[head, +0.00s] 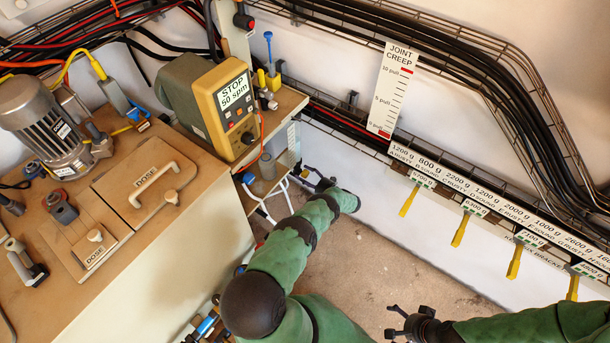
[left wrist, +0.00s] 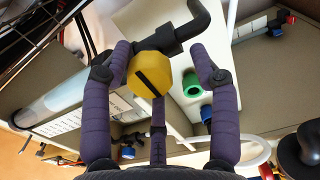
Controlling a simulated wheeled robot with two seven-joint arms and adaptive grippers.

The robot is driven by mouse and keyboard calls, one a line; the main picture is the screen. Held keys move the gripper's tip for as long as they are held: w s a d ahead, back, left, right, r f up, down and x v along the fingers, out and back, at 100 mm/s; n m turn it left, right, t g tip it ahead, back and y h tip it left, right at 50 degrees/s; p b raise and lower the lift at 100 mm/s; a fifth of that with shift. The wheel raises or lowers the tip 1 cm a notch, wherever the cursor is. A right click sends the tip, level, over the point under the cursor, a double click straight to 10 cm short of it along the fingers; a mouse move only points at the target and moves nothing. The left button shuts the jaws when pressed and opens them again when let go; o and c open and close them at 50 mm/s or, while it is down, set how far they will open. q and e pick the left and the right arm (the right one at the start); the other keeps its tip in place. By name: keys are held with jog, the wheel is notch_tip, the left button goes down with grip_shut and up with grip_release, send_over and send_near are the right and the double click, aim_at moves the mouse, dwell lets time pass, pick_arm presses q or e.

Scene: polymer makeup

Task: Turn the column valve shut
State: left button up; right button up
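The column valve shows in the left wrist view as a yellow faceted knob (left wrist: 150,73) with a black slot, on a dark pipe fitting. A pale tube (left wrist: 62,95) with a white label runs off to its left. My left gripper (left wrist: 161,52) is open, with its purple fingers on both sides of the knob and a third finger below. I see gaps beside the knob. In the head view my left gripper (head: 318,182) is small and dark beside the shelf, and the valve cannot be made out there.
A yellow pump controller (head: 228,105) reading "STOP 50 spm" stands on the bench beside a motor (head: 45,120). A wooden shelf (head: 284,105) is close to my left forearm. Labelled yellow tags (head: 460,230) hang along the right wall. The floor (head: 370,265) between is clear.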

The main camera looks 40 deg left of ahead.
pick_arm(q)
jog(key=shift+w+a+r, duration=0.1)
jog(key=shift+r, duration=0.05)
jog(key=shift+w, duration=0.1)
jog(key=shift+d, duration=0.45)
jog(key=w+d, duration=0.1)
jog(key=d, duration=1)
jog(key=shift+w, duration=0.1)
